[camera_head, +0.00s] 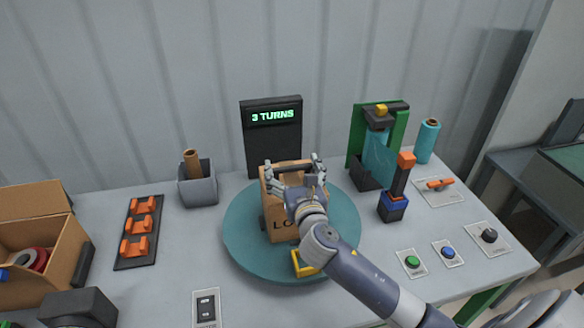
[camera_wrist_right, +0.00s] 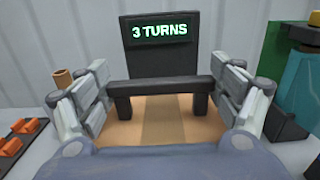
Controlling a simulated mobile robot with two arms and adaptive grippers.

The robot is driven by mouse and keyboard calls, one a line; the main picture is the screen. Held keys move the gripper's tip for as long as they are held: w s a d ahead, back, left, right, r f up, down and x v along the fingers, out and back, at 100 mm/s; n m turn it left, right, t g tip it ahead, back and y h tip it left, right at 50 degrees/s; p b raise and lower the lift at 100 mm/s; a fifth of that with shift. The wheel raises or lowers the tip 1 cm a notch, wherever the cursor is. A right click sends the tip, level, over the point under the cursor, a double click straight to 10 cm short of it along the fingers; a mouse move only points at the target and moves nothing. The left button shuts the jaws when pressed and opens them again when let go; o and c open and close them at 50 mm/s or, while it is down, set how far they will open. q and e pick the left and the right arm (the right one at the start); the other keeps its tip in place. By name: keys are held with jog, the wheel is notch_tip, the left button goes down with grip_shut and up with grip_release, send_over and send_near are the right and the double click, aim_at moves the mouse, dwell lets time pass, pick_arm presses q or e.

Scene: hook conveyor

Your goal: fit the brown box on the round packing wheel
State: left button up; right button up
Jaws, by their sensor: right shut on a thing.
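The brown box (camera_head: 281,222) stands upright on the teal round packing wheel (camera_head: 243,251), near its middle. Its front carries dark lettering, partly hidden by my right arm. My right gripper (camera_head: 296,172) is at the top of the box, shut on it, with a finger at each end of the dark handle. In the right wrist view the box top (camera_wrist_right: 160,120) and the handle (camera_wrist_right: 160,88) lie between the fingers. A yellow bracket (camera_head: 304,264) sits on the wheel by the box's front. My left gripper is not in view.
A black display (camera_head: 272,135) behind the wheel reads "3 TURNS". A green stand (camera_head: 358,135) with teal film and an orange-and-blue tool (camera_head: 397,195) stand right. A grey cup (camera_head: 197,185), orange clips (camera_head: 138,230) and an open carton (camera_head: 60,260) are left.

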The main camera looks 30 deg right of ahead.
dwell(0.3)
jog(key=o, duration=1.9)
jog(key=shift+o, duration=0.2)
jog(key=shift+f, duration=0.2)
jog(key=v, duration=1.2)
jog(key=shift+s+a, duration=0.1)
